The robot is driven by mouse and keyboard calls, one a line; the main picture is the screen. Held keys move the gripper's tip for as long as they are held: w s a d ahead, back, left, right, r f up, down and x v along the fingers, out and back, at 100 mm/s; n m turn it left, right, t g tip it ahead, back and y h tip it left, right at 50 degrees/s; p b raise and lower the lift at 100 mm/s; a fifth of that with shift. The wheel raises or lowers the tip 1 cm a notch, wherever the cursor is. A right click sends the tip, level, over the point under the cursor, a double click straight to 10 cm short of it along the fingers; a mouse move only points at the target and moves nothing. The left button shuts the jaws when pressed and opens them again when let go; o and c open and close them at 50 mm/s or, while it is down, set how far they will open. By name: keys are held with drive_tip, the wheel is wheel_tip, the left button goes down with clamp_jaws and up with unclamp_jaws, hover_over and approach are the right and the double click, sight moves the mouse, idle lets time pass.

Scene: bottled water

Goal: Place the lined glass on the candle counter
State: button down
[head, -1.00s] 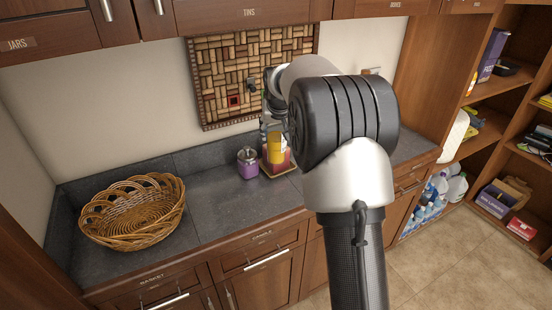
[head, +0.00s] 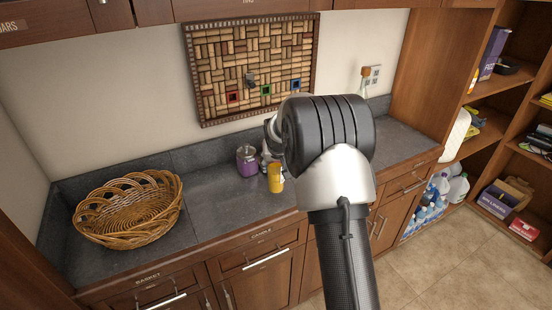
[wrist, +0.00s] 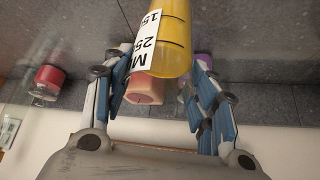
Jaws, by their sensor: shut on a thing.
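The lined glass (head: 275,179) is yellow with dark measuring lines and a white label. In the wrist view the glass (wrist: 172,38) is between the two blue-padded fingers of my gripper (wrist: 160,72), which is shut on it. In the head view the glass shows over the candle counter (head: 215,205), above the drawer labelled CANDLE; I cannot tell whether its base touches the top. My arm hides most of the gripper there. A purple candle jar (head: 247,161) stands behind and left of the glass. A pink candle (wrist: 146,88) shows beyond the glass in the wrist view.
A wicker basket (head: 130,210) stands on the counter at left. A red candle (wrist: 50,78) shows at left in the wrist view. A cork board (head: 250,68) hangs on the wall behind. The counter between basket and glass is clear.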

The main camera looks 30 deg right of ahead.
drive_tip(key=shift+f, duration=1.65)
drive_tip(key=shift+f+b, duration=0.1)
drive_tip(key=shift+b, duration=0.3)
drive_tip(key=c, duration=0.6)
unclamp_jaws()
drive_tip(key=shift+f, duration=0.1)
drive_tip(key=shift+c, duration=0.2)
